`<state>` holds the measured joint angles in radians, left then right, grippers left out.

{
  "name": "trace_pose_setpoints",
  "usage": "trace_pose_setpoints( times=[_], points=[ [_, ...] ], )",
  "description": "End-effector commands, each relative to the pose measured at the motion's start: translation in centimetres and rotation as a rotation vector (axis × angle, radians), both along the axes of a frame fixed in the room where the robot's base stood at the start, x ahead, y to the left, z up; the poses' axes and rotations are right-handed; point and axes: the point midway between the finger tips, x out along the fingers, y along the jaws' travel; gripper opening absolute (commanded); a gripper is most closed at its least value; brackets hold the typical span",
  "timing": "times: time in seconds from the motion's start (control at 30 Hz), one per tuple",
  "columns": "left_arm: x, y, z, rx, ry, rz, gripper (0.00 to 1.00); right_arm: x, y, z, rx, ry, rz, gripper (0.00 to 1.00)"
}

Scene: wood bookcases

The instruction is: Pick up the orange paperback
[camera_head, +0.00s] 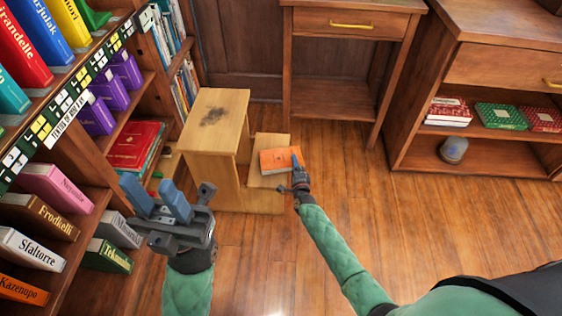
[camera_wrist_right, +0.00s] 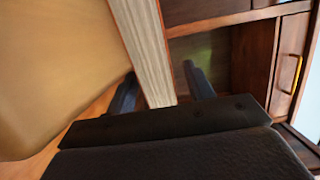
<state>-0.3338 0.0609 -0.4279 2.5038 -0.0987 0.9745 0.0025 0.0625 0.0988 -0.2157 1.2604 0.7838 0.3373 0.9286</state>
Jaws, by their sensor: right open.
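The orange paperback (camera_head: 279,161) lies on the lower step of a light wooden step stool (camera_head: 268,189). My right gripper (camera_head: 297,163) is at the book's right end, overlapping its edge in the head view. In the right wrist view the gripper (camera_wrist_right: 160,88) is open, and a pale, striped edge that looks like the book's pages (camera_wrist_right: 147,50) stands between its two fingers. I cannot tell whether either finger touches it. My left gripper (camera_head: 153,190) is open and empty, in front of the bookcase and left of the stool.
The stool's taller step (camera_head: 212,135) rises left of the book. A bookcase with several books (camera_head: 132,145) fills the left side. A desk with a drawer (camera_head: 350,22) stands behind, and a cabinet (camera_head: 490,60) at right. The floor (camera_head: 430,230) at right is clear.

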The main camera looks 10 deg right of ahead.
Motion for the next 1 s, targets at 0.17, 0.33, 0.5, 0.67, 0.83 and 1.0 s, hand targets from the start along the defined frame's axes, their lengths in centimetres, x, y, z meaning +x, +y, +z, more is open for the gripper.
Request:
trace_pose_setpoints(
  times=[0.17,0.33,0.5,0.67,0.83,1.0],
  points=[
    [0.0,-0.1,-0.3,-0.004,0.000,-0.009,0.36,1.9,-0.1,-0.1,0.000,-0.001,0.000,0.53],
    [0.0,-0.1,-0.2,-0.006,-0.001,-0.010,0.36,2.1,-0.1,0.0,0.000,0.000,0.000,0.53],
    [0.0,-0.1,-0.2,-0.006,-0.001,-0.010,0.36,2.0,-0.1,0.0,0.000,0.000,0.000,0.33],
    [0.0,-0.1,-0.2,-0.006,-0.001,-0.010,0.36,2.0,0.0,0.0,0.000,0.000,0.000,0.02],
    [0.0,-0.1,-0.2,-0.006,-0.001,-0.010,0.36,2.0,0.0,0.0,0.001,-0.001,0.000,0.00],
    [0.1,-0.1,0.0,-0.004,0.000,-0.009,0.36,2.1,0.0,0.5,0.001,-0.001,0.000,0.00]
  ],
)
